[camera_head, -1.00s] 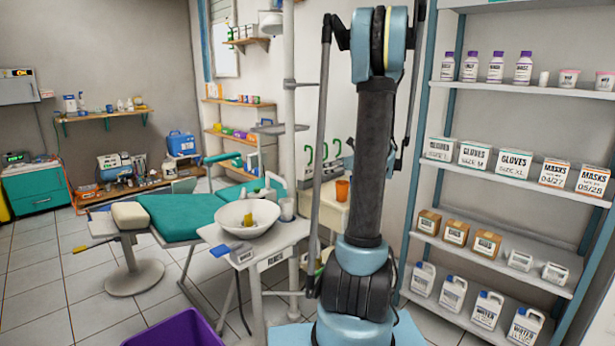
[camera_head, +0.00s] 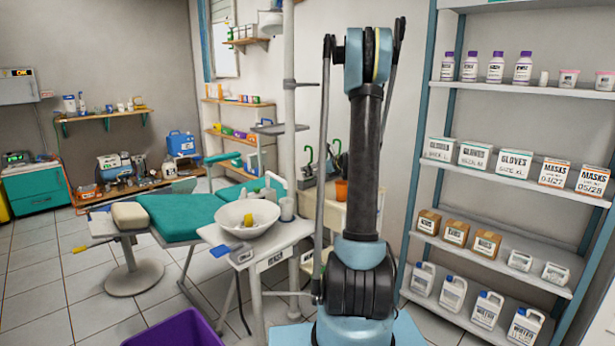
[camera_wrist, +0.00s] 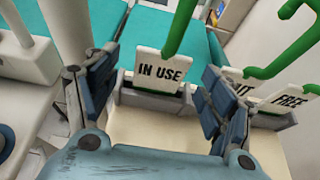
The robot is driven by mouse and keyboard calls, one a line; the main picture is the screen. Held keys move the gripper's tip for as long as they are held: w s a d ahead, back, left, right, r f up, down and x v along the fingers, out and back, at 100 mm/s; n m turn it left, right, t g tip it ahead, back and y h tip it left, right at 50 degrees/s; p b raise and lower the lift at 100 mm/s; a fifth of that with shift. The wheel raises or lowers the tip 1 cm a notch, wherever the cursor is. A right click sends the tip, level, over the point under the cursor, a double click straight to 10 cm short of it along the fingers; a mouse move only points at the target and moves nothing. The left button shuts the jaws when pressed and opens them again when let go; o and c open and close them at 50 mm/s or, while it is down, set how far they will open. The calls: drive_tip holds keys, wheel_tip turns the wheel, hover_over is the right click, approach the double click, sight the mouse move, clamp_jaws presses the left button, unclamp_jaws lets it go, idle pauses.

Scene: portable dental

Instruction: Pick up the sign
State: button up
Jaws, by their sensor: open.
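In the wrist view a white sign reading "IN USE" (camera_wrist: 160,72) stands upright in a grey holder (camera_wrist: 150,103), with a green hooked handle (camera_wrist: 185,28) rising from its top. My gripper (camera_wrist: 158,66) is open, with one blue-padded finger on each side of the sign. No grip on it shows. A "FREE" sign (camera_wrist: 288,96) and a partly covered sign (camera_wrist: 240,84) stand to the right, behind the right finger. In the head view green hooks (camera_head: 308,155) show beside my arm, which hides my gripper.
Further green hooks (camera_wrist: 290,60) rise close to my right finger. In the head view an orange cup (camera_head: 341,189) stands near the signs. A dental chair (camera_head: 185,215) and white basin (camera_head: 247,217) are to the left, shelves (camera_head: 510,195) to the right.

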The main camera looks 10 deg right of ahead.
drive_tip(key=x, duration=0.3)
drive_tip(key=shift+w+a+r, duration=0.1)
drive_tip(key=shift+w+a, duration=0.05)
drive_tip(key=shift+w, duration=0.1)
drive_tip(key=shift+c, duration=0.6)
drive_tip(key=c, duration=1)
drive_tip(key=shift+c, duration=0.2)
wheel_tip(320, 180, up, 10)
drive_tip(key=shift+r, duration=0.1)
